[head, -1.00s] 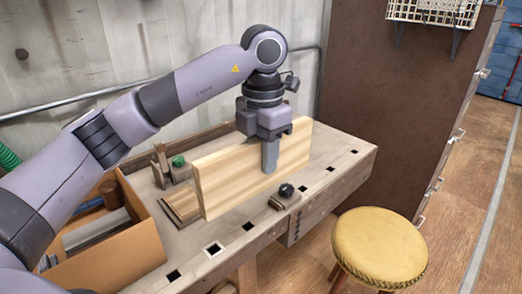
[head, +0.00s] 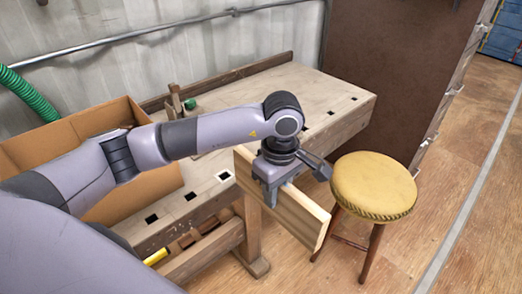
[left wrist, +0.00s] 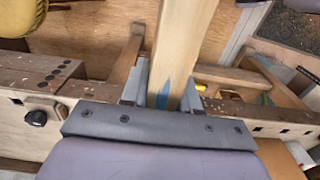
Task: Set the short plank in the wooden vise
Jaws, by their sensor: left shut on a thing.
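The short plank (head: 303,218) is a pale board held on edge off the bench's front side, beside the stool. My left gripper (head: 272,188) is shut on it from above. In the left wrist view the plank (left wrist: 182,45) runs away between the two fingers of the gripper (left wrist: 165,95), and a blue mark shows on it near the fingers. The wooden vise is hidden behind my arm and the plank in the head view. A wooden block with dark holes (left wrist: 35,75), perhaps part of it, shows in the left wrist view. My right gripper is not in view.
The workbench (head: 300,92) has a clear top at the back right. A cardboard box (head: 75,135) stands at its left. A yellow stool (head: 374,185) stands close to the plank's right end. A dark cabinet (head: 395,75) stands behind. Open floor lies at right.

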